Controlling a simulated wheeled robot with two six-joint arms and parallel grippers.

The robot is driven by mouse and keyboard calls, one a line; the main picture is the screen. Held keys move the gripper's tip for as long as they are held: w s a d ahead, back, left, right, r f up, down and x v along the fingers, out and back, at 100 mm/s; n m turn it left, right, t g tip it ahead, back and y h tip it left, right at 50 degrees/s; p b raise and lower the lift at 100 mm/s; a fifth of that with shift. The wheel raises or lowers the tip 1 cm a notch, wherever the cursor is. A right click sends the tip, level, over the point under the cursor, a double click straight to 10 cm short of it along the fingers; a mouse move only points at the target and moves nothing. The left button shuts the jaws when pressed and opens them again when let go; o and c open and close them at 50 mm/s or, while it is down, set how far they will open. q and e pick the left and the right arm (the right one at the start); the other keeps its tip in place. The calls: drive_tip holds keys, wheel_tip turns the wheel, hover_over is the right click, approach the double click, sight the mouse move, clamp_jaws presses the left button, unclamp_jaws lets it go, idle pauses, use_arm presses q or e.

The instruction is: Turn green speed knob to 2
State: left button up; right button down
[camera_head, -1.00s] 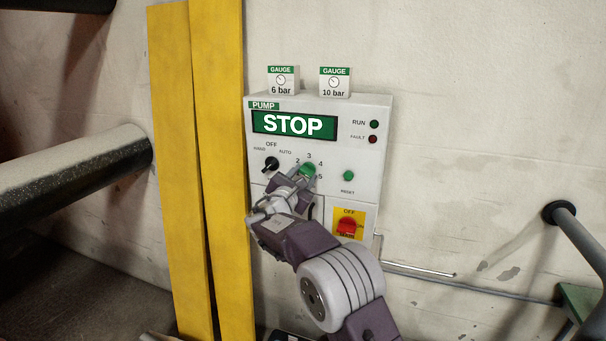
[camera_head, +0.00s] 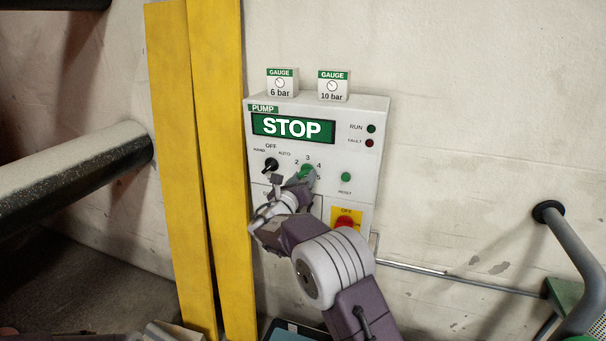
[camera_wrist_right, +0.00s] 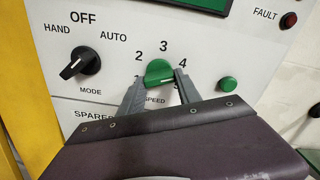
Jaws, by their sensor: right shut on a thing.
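The green speed knob (camera_wrist_right: 159,73) sits on the white pump panel (camera_head: 359,172), under a dial numbered 2, 3, 4 and 5. In the right wrist view my right gripper (camera_wrist_right: 157,83) is shut on the knob, one finger on each side. The knob's grip bar looks tilted, its right end higher, but which number it points to is hard to tell. In the head view the knob (camera_head: 307,172) is partly covered by the gripper (camera_head: 303,178). The panel display (camera_head: 292,127) reads STOP. My left gripper is not in view.
The black mode knob (camera_wrist_right: 82,63) is left of the speed knob, and a green reset button (camera_wrist_right: 227,84) is right of it. A red main switch (camera_head: 345,222) is lower right. Yellow boards (camera_head: 205,160) stand left of the panel. Two gauge blocks (camera_head: 282,83) sit on top.

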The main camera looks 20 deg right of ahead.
drive_tip(key=shift+f+n+p, duration=0.1)
drive_tip(key=shift+n+p, duration=0.2)
drive_tip(key=shift+n, duration=0.2)
idle(0.3)
drive_tip(key=c, duration=0.8)
unclamp_jaws()
drive_tip(key=shift+c, duration=0.2)
drive_tip(key=shift+s+a, duration=0.1)
drive_tip(key=b+v, duration=0.2)
drive_tip(key=v, duration=0.7)
